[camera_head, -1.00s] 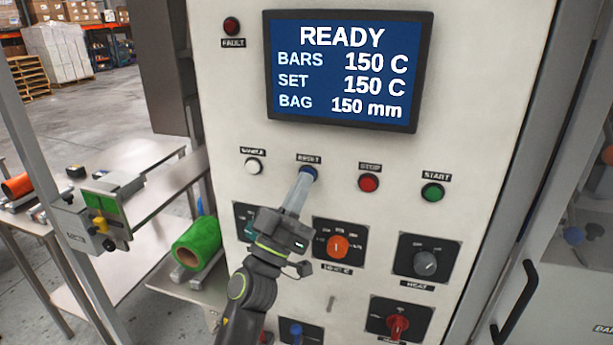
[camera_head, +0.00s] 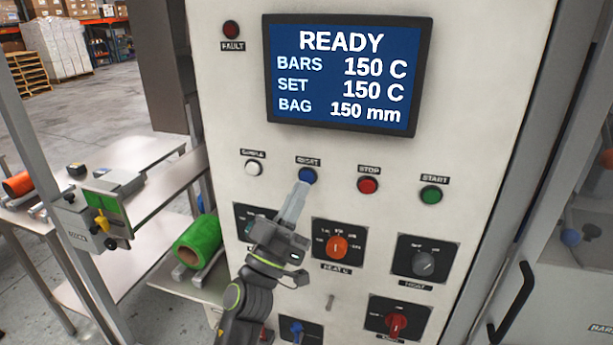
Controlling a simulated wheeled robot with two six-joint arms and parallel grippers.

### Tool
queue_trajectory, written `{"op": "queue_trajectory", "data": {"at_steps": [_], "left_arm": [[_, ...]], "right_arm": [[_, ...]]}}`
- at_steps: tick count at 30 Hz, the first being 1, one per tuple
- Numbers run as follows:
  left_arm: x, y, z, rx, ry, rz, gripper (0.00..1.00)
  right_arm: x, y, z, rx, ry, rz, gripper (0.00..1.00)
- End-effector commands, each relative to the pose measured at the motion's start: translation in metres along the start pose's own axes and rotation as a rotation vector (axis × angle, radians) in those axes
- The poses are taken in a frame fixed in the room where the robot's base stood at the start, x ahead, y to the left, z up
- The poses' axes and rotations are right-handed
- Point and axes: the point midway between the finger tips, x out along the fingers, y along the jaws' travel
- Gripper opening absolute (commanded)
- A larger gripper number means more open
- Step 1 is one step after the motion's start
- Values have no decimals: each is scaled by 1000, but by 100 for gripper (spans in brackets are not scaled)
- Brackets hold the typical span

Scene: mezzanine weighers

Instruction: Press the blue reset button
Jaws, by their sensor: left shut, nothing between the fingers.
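The blue reset button (camera_head: 307,176) sits on the pale control panel (camera_head: 480,95), under a small RESET label. My left gripper (camera_head: 301,188) is shut and empty, its fingertips just below the button in the picture. The whole button face shows, with the tips close to its lower edge. I cannot tell whether they touch it. The screen (camera_head: 345,75) above reads READY, with BARS 150 C, SET 150 C and BAG 150 mm. My right gripper is not in view.
Beside the blue button are a white button (camera_head: 253,168), a red stop button (camera_head: 368,186) and a green start button (camera_head: 431,195). Dials, including an orange knob (camera_head: 337,246), lie below. A green roll (camera_head: 196,240) is at the left.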

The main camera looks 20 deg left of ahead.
Motion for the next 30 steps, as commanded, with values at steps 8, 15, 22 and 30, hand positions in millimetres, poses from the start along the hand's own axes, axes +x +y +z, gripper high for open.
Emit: {"op": "queue_trajectory", "data": {"at_steps": [8,15,22,30], "left_arm": [[-18,15,-17,-1,-1,-3,0],[-30,23,-24,1,0,-2,0],[-31,23,-24,1,1,0,0],[-31,23,-24,1,1,0,0]], "right_arm": [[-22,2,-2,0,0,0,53],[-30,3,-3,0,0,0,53],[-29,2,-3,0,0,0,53],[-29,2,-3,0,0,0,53]]}}
